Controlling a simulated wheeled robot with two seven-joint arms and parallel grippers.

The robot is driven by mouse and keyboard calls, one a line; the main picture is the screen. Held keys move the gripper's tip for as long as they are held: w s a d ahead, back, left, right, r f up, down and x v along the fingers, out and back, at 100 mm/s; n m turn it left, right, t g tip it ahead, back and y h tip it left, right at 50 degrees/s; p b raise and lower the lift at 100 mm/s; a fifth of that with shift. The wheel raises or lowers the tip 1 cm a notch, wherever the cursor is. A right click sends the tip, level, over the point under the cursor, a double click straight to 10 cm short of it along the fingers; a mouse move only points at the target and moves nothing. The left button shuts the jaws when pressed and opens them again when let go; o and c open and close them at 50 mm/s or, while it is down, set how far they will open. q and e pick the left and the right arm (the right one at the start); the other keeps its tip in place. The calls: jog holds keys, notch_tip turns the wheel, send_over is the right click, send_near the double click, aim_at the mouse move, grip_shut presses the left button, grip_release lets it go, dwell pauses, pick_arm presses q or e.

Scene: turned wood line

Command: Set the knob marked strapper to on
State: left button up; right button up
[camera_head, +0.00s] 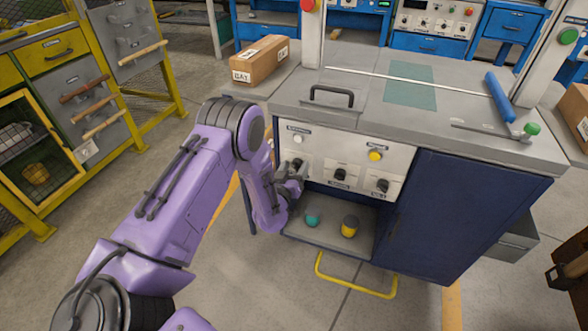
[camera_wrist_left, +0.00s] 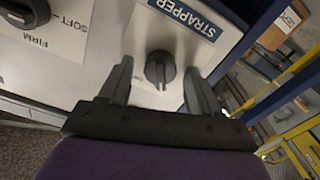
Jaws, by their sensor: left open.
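The strapper knob (camera_wrist_left: 160,70) is a round black knob with a raised grip bar on a pale panel. A dark blue label reading STRAPPER (camera_wrist_left: 184,17) sits beside it. My left gripper (camera_wrist_left: 157,78) is open, with one finger to each side of the knob; whether either finger touches it I cannot tell. In the head view my left gripper (camera_head: 297,176) is at the left part of the machine's front panel and partly covers the knob (camera_head: 296,163). The on and off marks are not readable. My right gripper is not in view.
Another black knob (camera_wrist_left: 18,12) with FIRM and SOFT marks is close by on the panel. The panel also bears a yellow button (camera_head: 375,155) and a right-hand knob (camera_head: 383,186). A shelf below holds a teal piece (camera_head: 312,220) and a yellow-and-black piece (camera_head: 350,226).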

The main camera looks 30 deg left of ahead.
pick_arm(q)
jog(key=c, duration=1)
jog(key=shift+c, duration=0.2)
jog(key=shift+m, duration=0.3)
jog(key=m, duration=0.5)
jog(key=shift+d, duration=0.15)
jog(key=m+b, duration=0.1)
jog(key=m, duration=0.5)
jog(key=shift+f, duration=0.1)
jog(key=shift+m, duration=0.3)
jog(key=o, duration=1)
jog(key=shift+o, duration=0.2)
